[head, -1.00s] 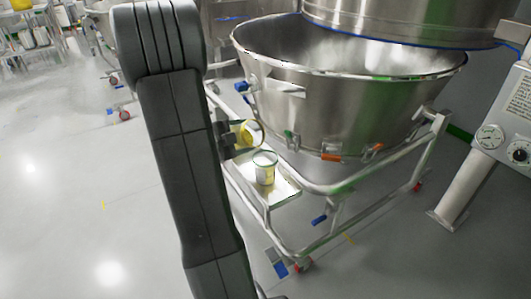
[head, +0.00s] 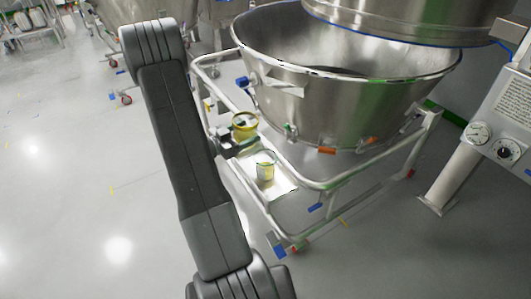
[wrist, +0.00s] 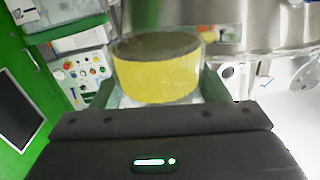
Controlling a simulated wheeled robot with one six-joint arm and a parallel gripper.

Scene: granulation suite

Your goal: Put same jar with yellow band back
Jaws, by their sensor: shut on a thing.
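The jar with the yellow band (head: 244,128) is held in my gripper (head: 232,141), beside the large steel bowl. It looks about upright, with its dark top facing up. In the wrist view the same jar (wrist: 158,78) shows a broad yellow band just beyond the black gripper body (wrist: 155,140). My gripper is shut on it; the fingertips are mostly hidden. A second jar (head: 265,165), with a green rim and a yellowish lower part, stands on the small pale shelf (head: 284,186). The held jar is up and left of it, over or near the shelf's far end; I cannot tell its height.
The steel bowl (head: 345,110) stands close on the right, in a tubular wheeled frame (head: 340,180). A control panel with a gauge (head: 480,133) is at the far right. Open grey floor (head: 80,200) lies on the left.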

